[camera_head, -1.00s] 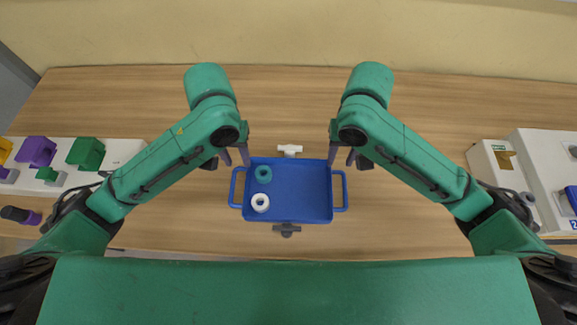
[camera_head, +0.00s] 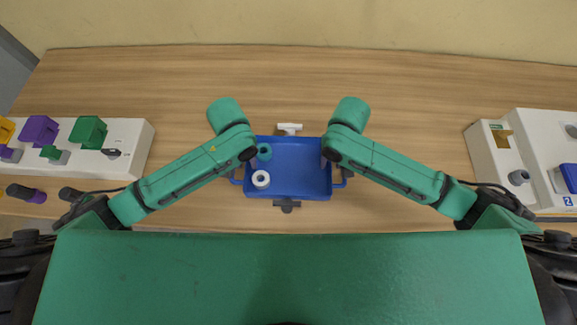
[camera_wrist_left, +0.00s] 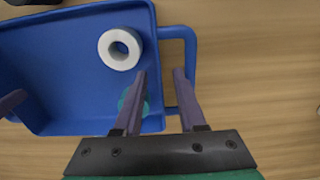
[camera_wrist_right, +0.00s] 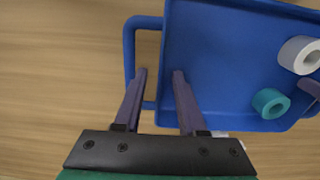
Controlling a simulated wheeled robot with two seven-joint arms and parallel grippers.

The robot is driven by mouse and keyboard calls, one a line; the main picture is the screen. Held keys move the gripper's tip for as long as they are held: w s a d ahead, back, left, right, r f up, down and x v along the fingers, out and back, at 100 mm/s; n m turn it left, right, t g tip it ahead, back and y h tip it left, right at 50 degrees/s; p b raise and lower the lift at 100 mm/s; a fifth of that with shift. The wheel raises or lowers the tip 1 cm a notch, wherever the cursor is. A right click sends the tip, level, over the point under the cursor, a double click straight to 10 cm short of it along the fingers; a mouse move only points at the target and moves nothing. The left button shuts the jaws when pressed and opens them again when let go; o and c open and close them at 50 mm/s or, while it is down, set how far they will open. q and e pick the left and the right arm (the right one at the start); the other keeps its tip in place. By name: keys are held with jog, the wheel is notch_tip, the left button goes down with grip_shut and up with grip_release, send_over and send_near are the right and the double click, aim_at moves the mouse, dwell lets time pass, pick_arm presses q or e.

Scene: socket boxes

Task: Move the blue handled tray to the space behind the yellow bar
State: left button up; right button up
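The blue handled tray (camera_head: 303,180) lies on the table between my arms. It holds a white ring (camera_head: 261,179) and a teal ring (camera_head: 264,152) in its left part. My left gripper (camera_wrist_left: 162,72) is open at one end of the tray, with one finger over the inside and the other over the handle gap. My right gripper (camera_wrist_right: 160,72) is open at the other end, its fingers likewise either side of the tray wall. I cannot tell whether the fingers touch it. The arms hide much of both grippers in the head view. No yellow bar is clearly visible.
A white T-shaped piece (camera_head: 289,128) is just behind the tray and a dark grey piece (camera_head: 287,205) just in front. A white socket box (camera_head: 138,150) with coloured blocks stands left; another white box (camera_head: 486,155) stands right.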

pick_arm(q)
jog(key=shift+w+f, duration=0.1)
jog(key=shift+f, duration=0.85)
pick_arm(e)
jog(key=shift+w+f, duration=0.1)
jog(key=shift+f, duration=0.85)
pick_arm(q)
grip_shut()
pick_arm(e)
grip_shut()
pick_arm(q)
jog(key=shift+r, duration=0.1)
pick_arm(e)
jog(key=shift+r, duration=0.15)
